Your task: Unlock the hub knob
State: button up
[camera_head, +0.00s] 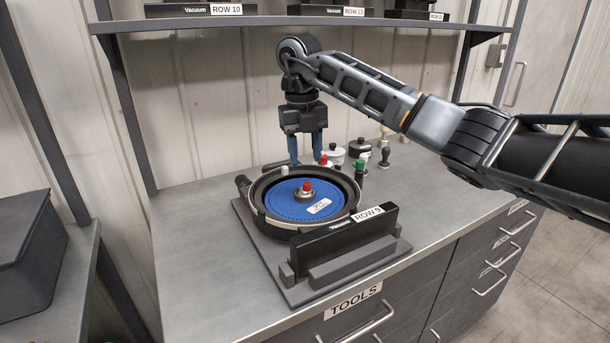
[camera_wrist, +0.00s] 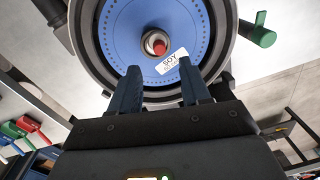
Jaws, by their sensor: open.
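The hub knob (camera_head: 306,189) is a small red-topped knob on a metallic hub at the centre of the blue seed disc (camera_head: 285,206). The disc lies in the round dark housing of the seed meter (camera_head: 262,220) on the bench. In the wrist view the hub knob (camera_wrist: 155,44) shows beyond my fingertips, above and slightly left of a white SOY label (camera_wrist: 172,61). My gripper (camera_head: 307,160) points down above the back part of the meter, with its blue fingers apart and empty. In the wrist view my gripper (camera_wrist: 158,80) is open, with nothing between the fingers.
A black ROW 9 box (camera_head: 335,238) stands at the meter's front. A green-topped handle (camera_head: 360,165) rises at its right rim. Small jars (camera_head: 359,149) stand behind. A shelf (camera_head: 250,22) with black boxes hangs above.

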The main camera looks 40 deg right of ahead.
aim_at(307, 183)
notch_tip(307, 183, down, 7)
jog(key=shift+s+d+p, duration=0.1)
jog(key=shift+d+p, duration=0.05)
jog(key=shift+p, duration=0.35)
grip_shut()
